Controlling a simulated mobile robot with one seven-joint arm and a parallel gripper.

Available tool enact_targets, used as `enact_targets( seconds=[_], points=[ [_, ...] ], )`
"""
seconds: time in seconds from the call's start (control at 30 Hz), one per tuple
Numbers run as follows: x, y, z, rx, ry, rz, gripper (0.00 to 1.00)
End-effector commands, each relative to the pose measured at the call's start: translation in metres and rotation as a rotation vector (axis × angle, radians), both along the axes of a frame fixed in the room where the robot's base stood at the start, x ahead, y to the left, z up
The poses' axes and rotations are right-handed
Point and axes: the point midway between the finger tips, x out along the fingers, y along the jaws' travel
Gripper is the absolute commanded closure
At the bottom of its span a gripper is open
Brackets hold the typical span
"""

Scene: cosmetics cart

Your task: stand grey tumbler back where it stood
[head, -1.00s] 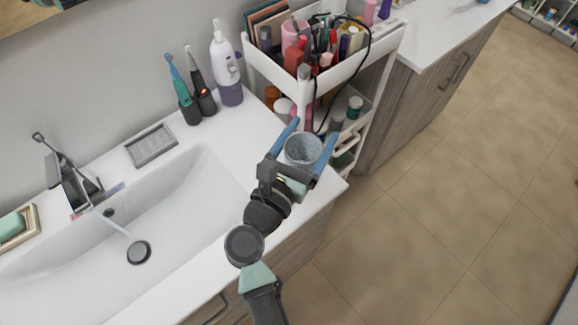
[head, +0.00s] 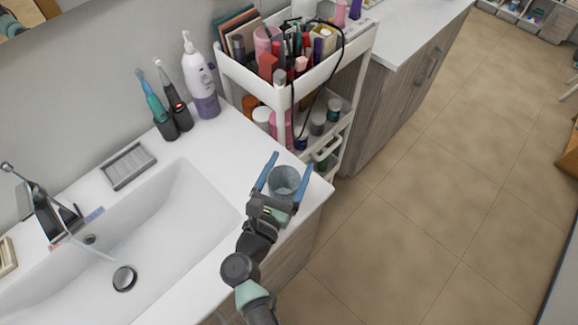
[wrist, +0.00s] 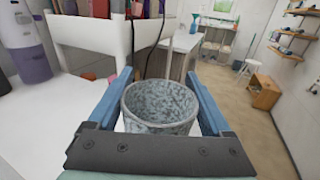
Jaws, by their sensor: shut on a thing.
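The grey tumbler (head: 284,181) is speckled grey and open at the top, and looks about upright. My gripper (head: 272,172) has its two blue fingers on either side of it, shut on it, at the right end of the white sink counter. The tumbler also shows in the wrist view (wrist: 160,105), between the blue fingers, with its lower part hidden behind the gripper's dark crossbar. I cannot tell whether its base touches the counter.
A white cart (head: 285,97) full of cosmetics stands just behind the gripper. A pump bottle (head: 203,85), two electric toothbrushes (head: 165,115) and a soap dish (head: 128,166) stand along the wall. The sink basin (head: 165,230) lies to the left. The counter around the gripper is clear.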

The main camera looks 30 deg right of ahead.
Motion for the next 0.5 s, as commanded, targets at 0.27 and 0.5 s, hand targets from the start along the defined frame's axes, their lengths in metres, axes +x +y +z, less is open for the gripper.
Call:
enact_targets(
  seconds=[0.27, 0.5],
  points=[
    [0.0000, 0.0000, -0.0028, 0.000, 0.000, 0.000, 0.11],
    [0.0000, 0.0000, -0.0026, -0.001, 0.001, 0.000, 0.00]
  ],
)
